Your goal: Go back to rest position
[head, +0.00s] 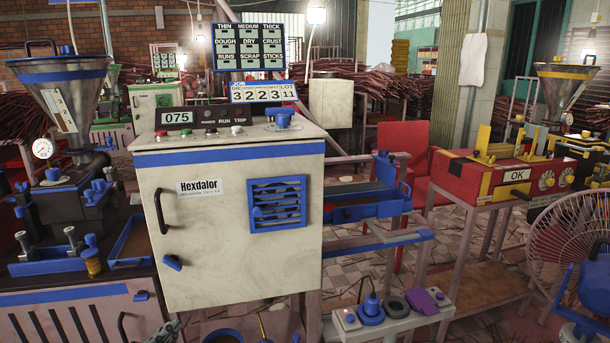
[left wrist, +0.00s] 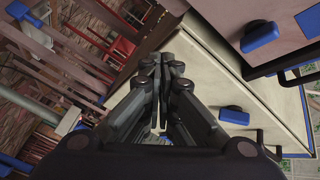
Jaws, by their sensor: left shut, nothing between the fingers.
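My left gripper (head: 165,332) shows only as a small dark tip at the bottom edge of the head view, low in front of the white Hexdalor cabinet (head: 235,272). In the left wrist view, the left gripper (left wrist: 164,72) has its dark fingers close together with nothing between them. The pale cabinet side with blue handles (left wrist: 240,115) lies behind and to the right of the fingers, apart from them as far as I can tell. My right gripper is in neither view.
An extruder with a metal hopper (head: 72,95) stands at left. A red and yellow machine (head: 490,178) is at right, near a fan (head: 565,235). A low bench (head: 385,325) holds a blue knob and a purple block. Tiled floor shows between the stands.

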